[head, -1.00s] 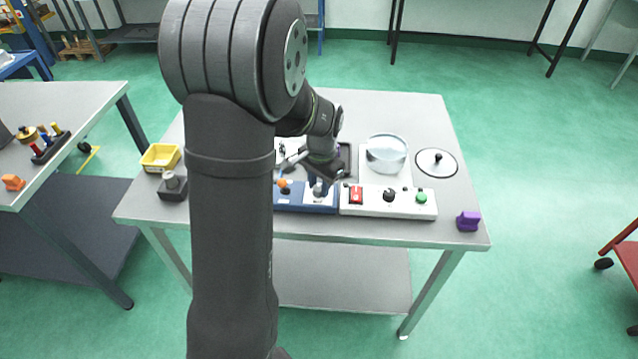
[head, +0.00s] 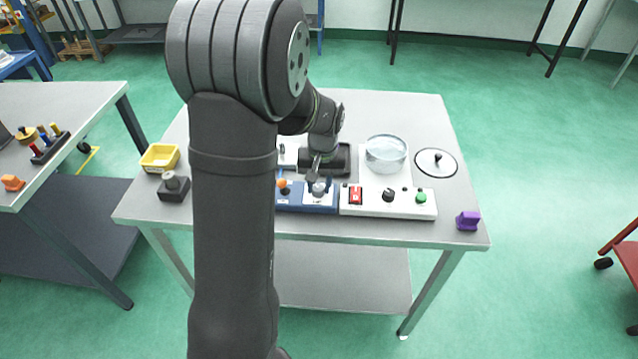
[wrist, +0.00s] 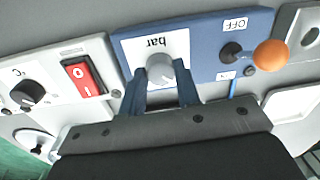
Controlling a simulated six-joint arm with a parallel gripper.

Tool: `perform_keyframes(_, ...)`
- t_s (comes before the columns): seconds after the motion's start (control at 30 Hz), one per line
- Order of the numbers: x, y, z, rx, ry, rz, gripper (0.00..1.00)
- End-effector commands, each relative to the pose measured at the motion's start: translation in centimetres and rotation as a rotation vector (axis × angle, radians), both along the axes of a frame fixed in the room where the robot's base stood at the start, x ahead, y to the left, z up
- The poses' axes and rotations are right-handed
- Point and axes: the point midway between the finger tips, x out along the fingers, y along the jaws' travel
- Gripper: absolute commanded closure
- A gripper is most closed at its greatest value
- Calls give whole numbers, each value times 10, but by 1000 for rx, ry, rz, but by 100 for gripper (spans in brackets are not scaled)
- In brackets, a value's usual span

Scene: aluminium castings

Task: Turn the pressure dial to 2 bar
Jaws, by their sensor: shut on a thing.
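The pressure dial is a light grey round knob (wrist: 160,70) on a white plate marked "bar" on the blue panel (wrist: 207,40). It also shows in the head view (head: 319,188). My gripper (wrist: 160,82) has its two blue fingers on either side of the dial and is shut on it. In the head view my gripper (head: 319,184) reaches down onto the blue panel from behind. The dial's scale numbers and pointer cannot be read.
A lever with an orange ball (wrist: 271,54) sits beside the dial on the blue panel. The white panel (head: 372,210) holds a red switch (head: 356,195), a black knob (head: 389,195) and a green button (head: 421,197). A glass bowl (head: 386,152) stands behind.

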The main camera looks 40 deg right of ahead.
Motion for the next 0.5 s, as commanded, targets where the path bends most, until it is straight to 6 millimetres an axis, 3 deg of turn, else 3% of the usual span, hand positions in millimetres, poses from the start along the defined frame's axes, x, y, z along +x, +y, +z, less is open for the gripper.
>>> perform_keyframes(0.5,1,-1,1,-2,-1,110,93)
